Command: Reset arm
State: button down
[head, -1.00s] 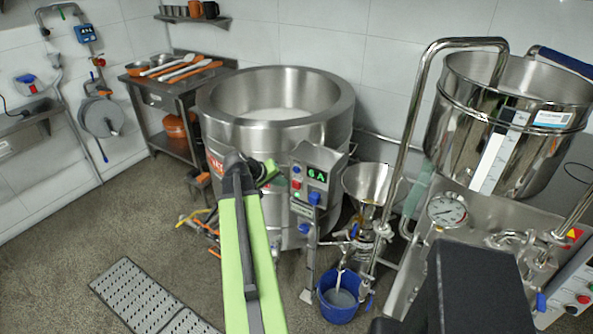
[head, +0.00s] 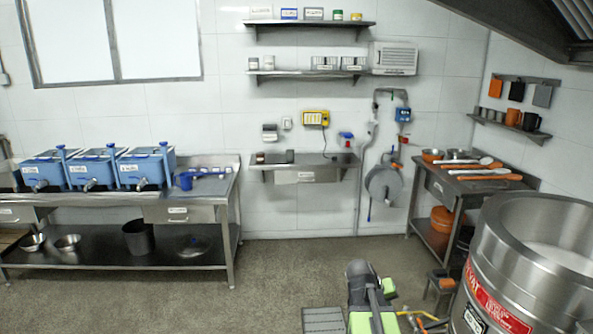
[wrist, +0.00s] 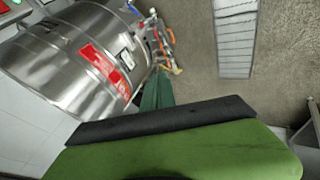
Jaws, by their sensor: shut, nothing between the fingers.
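My gripper (head: 389,287) shows low in the head view, as a small green end beside the dark wrist of my folded green and black arm. Its fingers are together and empty. In the wrist view the dark green fingers (wrist: 157,92) point up the picture from behind my green and black arm part. The large steel vat (head: 535,255) with a red label stands to the right of my arm in the head view. It also fills the upper left of the wrist view (wrist: 75,65). My gripper appears apart from it.
A steel bench (head: 185,213) with blue tanks (head: 88,170) stands at the left. A small sink (head: 305,172) and a hose reel (head: 383,184) are on the back wall. A side table (head: 470,185) holds utensils. A floor grate (head: 323,320) lies near my arm. The middle floor is open.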

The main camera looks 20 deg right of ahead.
jog(key=w+a+f+n+y, duration=0.2)
jog(key=w+a, duration=0.1)
jog(key=a, duration=1.3)
jog(key=s+a+f+n+y, duration=0.1)
jog(key=s+a+y, duration=0.1)
jog(key=a, duration=0.7)
jog(key=s+a+f+n+g+y, duration=0.1)
jog(key=s+a+y, duration=0.1)
jog(key=a, duration=0.7)
jog(key=shift+s+a+f+y, duration=0.2)
jog(key=shift+s+y, duration=0.2)
jog(key=shift+s, duration=0.4)
jog(key=shift+d, duration=0.1)
